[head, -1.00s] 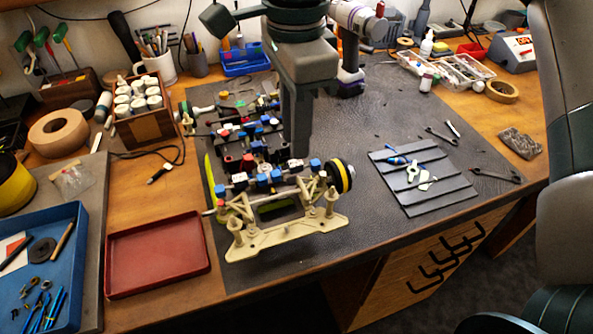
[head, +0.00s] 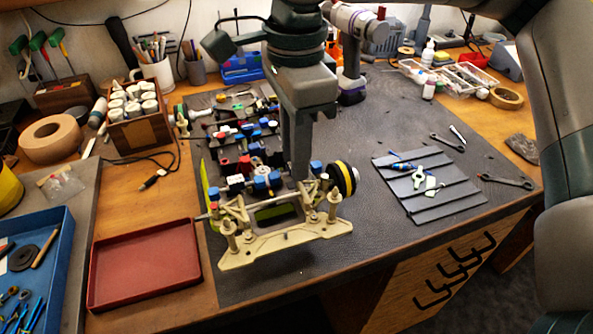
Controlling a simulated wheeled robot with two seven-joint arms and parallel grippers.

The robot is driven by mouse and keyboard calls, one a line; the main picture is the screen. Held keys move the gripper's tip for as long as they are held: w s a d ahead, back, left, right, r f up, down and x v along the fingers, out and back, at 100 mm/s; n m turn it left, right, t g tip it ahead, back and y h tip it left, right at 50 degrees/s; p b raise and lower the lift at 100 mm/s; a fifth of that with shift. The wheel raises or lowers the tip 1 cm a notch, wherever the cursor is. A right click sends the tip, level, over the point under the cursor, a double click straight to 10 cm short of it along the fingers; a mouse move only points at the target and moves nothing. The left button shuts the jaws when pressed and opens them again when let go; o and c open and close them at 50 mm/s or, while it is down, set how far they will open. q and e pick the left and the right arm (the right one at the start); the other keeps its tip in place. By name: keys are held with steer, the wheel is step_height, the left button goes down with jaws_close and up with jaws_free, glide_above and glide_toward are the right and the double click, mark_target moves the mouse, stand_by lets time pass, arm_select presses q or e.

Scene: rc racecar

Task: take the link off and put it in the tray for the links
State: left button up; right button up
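The racecar chassis (head: 285,243) stands in the middle of the dark mat, its cream front end toward me. Blue-ended and red parts, the links among them, lie across its front top; blue ends show at the left (head: 260,183) and right (head: 316,167). I cannot tell which piece is the link. My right gripper (head: 300,178) points down among these parts, its fingertips just left of the right blue end. The fingers overlap from this side, so their gap and any contact are hidden. A red tray (head: 146,268), empty, lies left of the car. My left gripper is not in view.
A blue tray with tools (head: 62,235) stands at the far left. A grey ribbed mat (head: 440,205) with small parts lies right of the car, with wrenches (head: 505,181) beyond it. A yellow-and-black wheel (head: 345,180) stands beside the fingers.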

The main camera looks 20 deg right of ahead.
steer(key=shift+c, duration=0.3)
jaws_close()
steer(key=shift+r, duration=0.5)
stand_by(0.5)
steer(key=shift+r, duration=0.2)
steer(key=shift+r+p, duration=0.9)
steer(key=shift+r, duration=1)
